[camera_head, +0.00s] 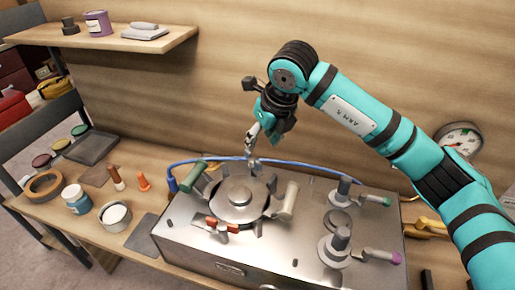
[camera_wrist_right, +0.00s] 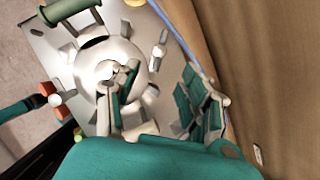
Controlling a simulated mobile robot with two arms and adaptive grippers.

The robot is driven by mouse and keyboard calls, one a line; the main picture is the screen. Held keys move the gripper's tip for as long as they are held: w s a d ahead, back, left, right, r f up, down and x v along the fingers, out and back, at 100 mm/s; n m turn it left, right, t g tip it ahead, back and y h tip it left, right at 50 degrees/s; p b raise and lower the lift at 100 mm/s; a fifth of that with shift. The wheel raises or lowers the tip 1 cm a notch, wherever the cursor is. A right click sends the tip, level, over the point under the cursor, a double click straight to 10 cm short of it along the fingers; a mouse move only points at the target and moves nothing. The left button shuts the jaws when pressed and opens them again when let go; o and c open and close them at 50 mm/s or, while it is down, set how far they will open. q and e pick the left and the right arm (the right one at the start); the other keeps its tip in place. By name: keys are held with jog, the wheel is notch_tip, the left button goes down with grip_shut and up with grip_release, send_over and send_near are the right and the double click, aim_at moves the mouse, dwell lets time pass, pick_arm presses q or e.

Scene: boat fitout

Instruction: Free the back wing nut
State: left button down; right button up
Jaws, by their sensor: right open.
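My right gripper (camera_head: 251,146) is open and points down just above the back edge of the round metal hatch (camera_head: 236,200). The back wing nut (camera_head: 250,163) is a small grey metal piece there, partly hidden by the fingers. In the right wrist view a pale metal piece, probably this wing nut (camera_wrist_right: 158,50), lies beyond the parted fingers of the right gripper (camera_wrist_right: 160,98). I cannot tell whether they touch it. My left gripper is not visible.
The hatch tops a metal box (camera_head: 200,245) on a wooden bench. A blue hose (camera_head: 310,167) runs behind it near the wall. Valves (camera_head: 336,248) with purple and green handles stand right. Jars (camera_head: 76,198) and small tools lie left; a gauge (camera_head: 460,140) hangs right.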

jog(key=shift+v, duration=1)
